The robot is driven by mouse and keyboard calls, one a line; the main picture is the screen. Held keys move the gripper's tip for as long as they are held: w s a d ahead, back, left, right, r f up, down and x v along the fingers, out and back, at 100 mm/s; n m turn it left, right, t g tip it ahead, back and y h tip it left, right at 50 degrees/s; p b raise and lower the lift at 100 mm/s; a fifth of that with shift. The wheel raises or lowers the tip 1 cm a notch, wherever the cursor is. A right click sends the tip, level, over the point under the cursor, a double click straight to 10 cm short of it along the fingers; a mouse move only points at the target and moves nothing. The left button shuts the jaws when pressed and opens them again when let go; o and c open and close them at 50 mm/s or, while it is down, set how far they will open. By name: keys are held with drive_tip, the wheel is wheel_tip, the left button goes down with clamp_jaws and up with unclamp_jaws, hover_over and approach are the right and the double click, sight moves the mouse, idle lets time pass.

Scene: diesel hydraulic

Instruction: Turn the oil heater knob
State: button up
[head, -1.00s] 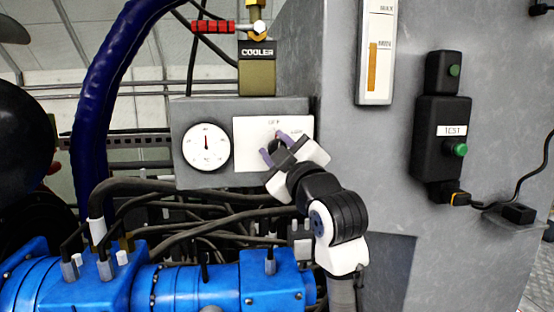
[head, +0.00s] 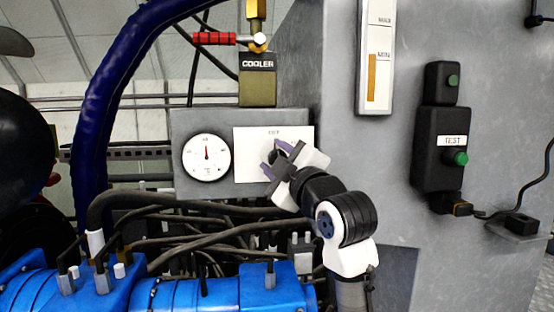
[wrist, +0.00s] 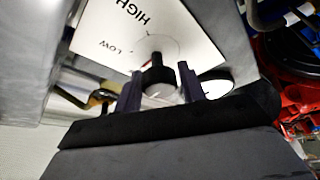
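The oil heater knob is black and sits on a white plate (wrist: 150,25) marked LOW and HIGH in the wrist view. The knob (wrist: 158,76) stands between the two purple fingers of my gripper (wrist: 160,86), with a visible gap on each side. In the head view, my gripper (head: 276,158) is open in front of the white plate (head: 247,150), its fingers either side of the dark knob (head: 275,156). Part of the plate is hidden by my gripper. Whether the fingertips touch the knob's sides cannot be told from the head view.
A round gauge (head: 206,157) is left of the plate on the grey box (head: 183,128). The COOLER valve (head: 257,80) with a red handle stands above. Black hoses (head: 190,210) run below. A TEST button box (head: 440,145) is on the right wall.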

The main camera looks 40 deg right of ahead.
drive_tip(key=o, duration=0.3)
drive_tip(key=b+v, duration=0.4)
drive_tip(key=v, duration=0.9)
drive_tip(key=shift+s, duration=0.4)
drive_tip(key=shift+a+f, duration=0.1)
drive_tip(key=shift+a, duration=0.05)
